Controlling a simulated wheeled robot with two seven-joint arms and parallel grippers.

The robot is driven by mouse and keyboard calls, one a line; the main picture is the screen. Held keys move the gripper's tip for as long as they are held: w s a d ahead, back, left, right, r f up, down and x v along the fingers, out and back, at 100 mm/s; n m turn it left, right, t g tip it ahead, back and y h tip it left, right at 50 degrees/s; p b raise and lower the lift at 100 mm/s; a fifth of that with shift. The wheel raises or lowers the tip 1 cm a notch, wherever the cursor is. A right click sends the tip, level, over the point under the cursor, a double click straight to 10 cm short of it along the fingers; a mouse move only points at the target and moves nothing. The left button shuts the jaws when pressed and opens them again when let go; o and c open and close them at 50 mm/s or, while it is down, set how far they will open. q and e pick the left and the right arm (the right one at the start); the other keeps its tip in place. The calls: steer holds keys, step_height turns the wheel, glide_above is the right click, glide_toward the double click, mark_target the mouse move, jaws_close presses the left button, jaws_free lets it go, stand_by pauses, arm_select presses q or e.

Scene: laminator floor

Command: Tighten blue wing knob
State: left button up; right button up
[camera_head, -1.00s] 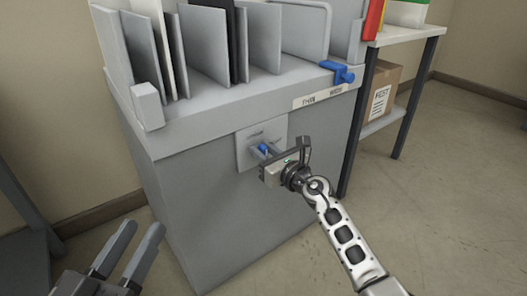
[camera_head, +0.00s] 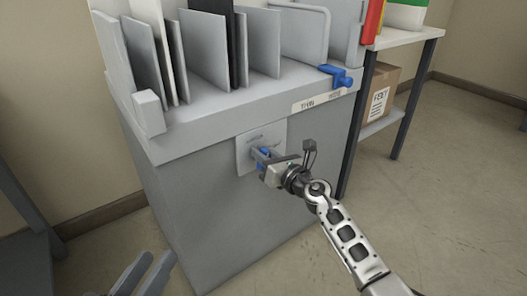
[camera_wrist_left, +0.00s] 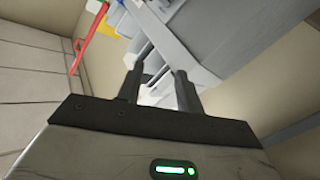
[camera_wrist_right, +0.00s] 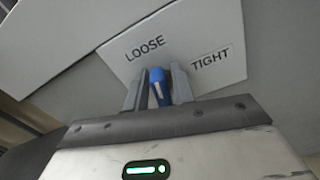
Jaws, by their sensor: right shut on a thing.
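The blue wing knob (camera_wrist_right: 157,88) sits on a light plate (camera_wrist_right: 120,65) marked LOOSE and TIGHT, on the front of the grey cabinet. My right gripper (camera_wrist_right: 158,92) is shut on the knob, with one finger on each side of it. A white mark on the knob shows in the right wrist view. In the head view the knob (camera_head: 264,151) is partly hidden by the right gripper (camera_head: 265,158). My left gripper (camera_head: 148,272) is at the lower left of the head view, away from the cabinet. Its fingers (camera_wrist_left: 159,92) are apart with nothing between them.
The grey cabinet (camera_head: 215,215) carries upright panels (camera_head: 205,45) and a blue clamp (camera_head: 338,75) on top. A shelf (camera_head: 400,115) with a cardboard box (camera_head: 380,95) stands to the right. The floor (camera_head: 450,200) at the right is clear.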

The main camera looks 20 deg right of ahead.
steer(key=shift+m, duration=0.5)
steer(key=m, duration=0.1)
steer(key=m+p, duration=0.1)
steer(key=m, duration=0.1)
steer(key=shift+d+f+m+p, duration=0.25)
steer(key=shift+m+p, duration=0.05)
steer(key=shift+p, duration=0.05)
steer(key=m, duration=0.1)
steer(key=m+p, duration=0.1)
steer(key=m, duration=0.2)
steer(key=shift+w+d+f+m, duration=0.1)
steer(key=shift+d+f+m, duration=0.05)
steer(key=shift+f+m, duration=0.15)
arm_select(q)
steer(key=shift+s+a+f+m+g+y+p, duration=0.2)
steer(key=shift+f+m+g+y+p, duration=0.1)
steer(key=shift+f+g+y+p, duration=0.2)
steer(key=shift+s+a+f+m+g+y+p, duration=0.2)
steer(key=shift+f+m+g+y+p, duration=0.15)
steer(key=shift+f, duration=0.25)
arm_select(e)
steer(key=shift+f+m, duration=0.2)
steer(key=shift+m, duration=1.3)
steer(key=shift+f+m, duration=0.2)
steer(key=shift+m, duration=1.3)
steer(key=o, duration=0.7)
arm_select(q)
steer(key=shift+r, duration=0.15)
arm_select(e)
steer(key=shift+o, duration=0.2)
